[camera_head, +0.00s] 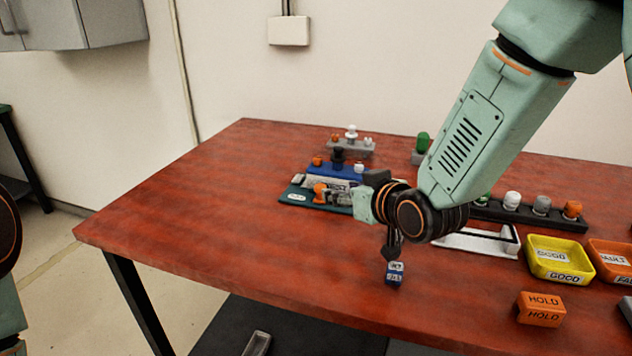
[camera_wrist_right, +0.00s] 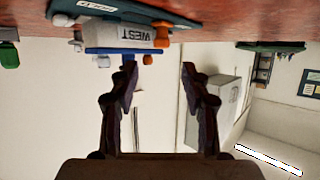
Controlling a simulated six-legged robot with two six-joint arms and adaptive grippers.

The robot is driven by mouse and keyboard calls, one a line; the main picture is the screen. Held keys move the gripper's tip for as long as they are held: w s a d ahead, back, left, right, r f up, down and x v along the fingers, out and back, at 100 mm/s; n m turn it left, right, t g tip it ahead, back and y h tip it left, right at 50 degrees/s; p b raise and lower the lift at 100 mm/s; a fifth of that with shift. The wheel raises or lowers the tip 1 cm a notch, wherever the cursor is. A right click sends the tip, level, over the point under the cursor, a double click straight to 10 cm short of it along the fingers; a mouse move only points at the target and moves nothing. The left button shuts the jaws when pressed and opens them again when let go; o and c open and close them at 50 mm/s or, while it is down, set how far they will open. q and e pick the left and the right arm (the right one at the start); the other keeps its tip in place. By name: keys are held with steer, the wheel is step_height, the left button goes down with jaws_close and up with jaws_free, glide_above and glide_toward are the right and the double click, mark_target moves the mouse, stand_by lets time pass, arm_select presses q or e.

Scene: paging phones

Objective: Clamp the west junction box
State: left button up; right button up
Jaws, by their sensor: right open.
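The west junction box is a grey box with a WEST label, seen upside down at the top of the right wrist view (camera_wrist_right: 128,36). In the head view it appears as a pale labelled box (camera_head: 325,183) on a dark teal plate (camera_head: 292,196), with an orange part at its front and a blue piece behind. My right gripper (camera_head: 393,252) points down, to the right of and nearer than the box, partly hidden by its own wrist. In the right wrist view its fingers (camera_wrist_right: 158,75) are apart with nothing between them. My left gripper is out of view.
To the right are a white frame (camera_head: 478,246), a yellow GOOD tray (camera_head: 560,277), an orange HOLD block (camera_head: 541,310) and a dark rack of knobs (camera_head: 555,220). The table's left part is clear.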

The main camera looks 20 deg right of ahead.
mark_target(321, 185)
steer(key=shift+w+a+r, duration=0.1)
steer(key=shift+w+a, duration=0.15)
steer(key=shift+a, duration=0.15)
steer(key=w, duration=0.1)
steer(key=w+f, duration=0.1)
steer(key=shift+w+d+f+b, duration=0.15)
steer(key=shift+w+f+b, duration=0.15)
steer(key=shift+w+b, duration=0.1)
steer(key=x, duration=0.4)
steer(key=shift+a+b, duration=0.35)
steer(key=shift+b, duration=0.05)
steer(key=shift+w+d+f, duration=0.1)
steer(key=shift+w+d, duration=0.05)
steer(key=shift+w, duration=0.15)
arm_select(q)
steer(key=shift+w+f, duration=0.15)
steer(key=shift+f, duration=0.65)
arm_select(e)
steer(key=shift+s, duration=0.1)
steer(key=shift+c, duration=0.2)
steer(key=c, duration=0.5)
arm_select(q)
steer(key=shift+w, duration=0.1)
arm_select(e)
jaws_close()
